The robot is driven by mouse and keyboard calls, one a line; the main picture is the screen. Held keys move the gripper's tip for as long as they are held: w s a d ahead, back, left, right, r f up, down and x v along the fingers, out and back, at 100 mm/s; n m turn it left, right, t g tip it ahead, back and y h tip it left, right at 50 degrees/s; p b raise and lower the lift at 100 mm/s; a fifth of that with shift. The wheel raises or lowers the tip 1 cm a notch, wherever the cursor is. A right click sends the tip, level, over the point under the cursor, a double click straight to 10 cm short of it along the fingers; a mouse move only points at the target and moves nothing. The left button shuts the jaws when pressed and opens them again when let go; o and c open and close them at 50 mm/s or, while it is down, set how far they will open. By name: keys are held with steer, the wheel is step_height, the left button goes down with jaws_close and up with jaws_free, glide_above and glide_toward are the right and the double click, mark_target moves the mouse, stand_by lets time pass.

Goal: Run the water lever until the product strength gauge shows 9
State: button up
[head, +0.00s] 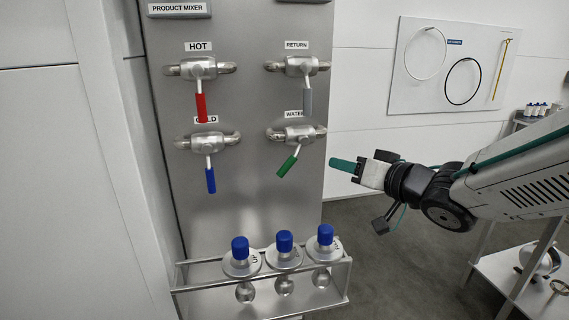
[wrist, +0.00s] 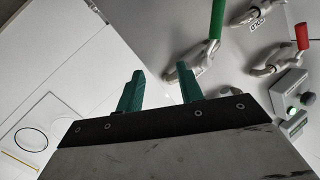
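The water lever has a green handle (head: 288,166) hanging down and tilted to the left from its metal valve, under the WATER label. The green handle also shows at the top of the wrist view (wrist: 217,20). My gripper (head: 343,164) is to the right of the lever, apart from it. In the wrist view my gripper (wrist: 160,82) has its two green fingers spread with nothing between them. The panel top is cut off in the head view, and no readable product strength gauge shows in either view.
The red HOT lever (head: 201,107), grey RETURN lever (head: 307,102) and blue COLD lever (head: 210,180) sit close by on the panel. A rack (head: 190,286) with several blue-capped items stands below. A white board (head: 450,105) hangs on the wall behind.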

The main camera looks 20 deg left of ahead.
mark_target(293, 157)
steer(key=a+g+y, duration=0.1)
steer(key=a, duration=0.3)
steer(key=s+a+n+g+y, duration=0.1)
steer(key=a+g, duration=0.1)
steer(key=a, duration=0.3)
steer(key=s+a+n+g+y, duration=0.1)
steer(key=a+y, duration=0.1)
steer(key=a, duration=0.3)
steer(key=shift+a+f, duration=0.1)
steer(key=shift+f, duration=0.05)
jaws_close()
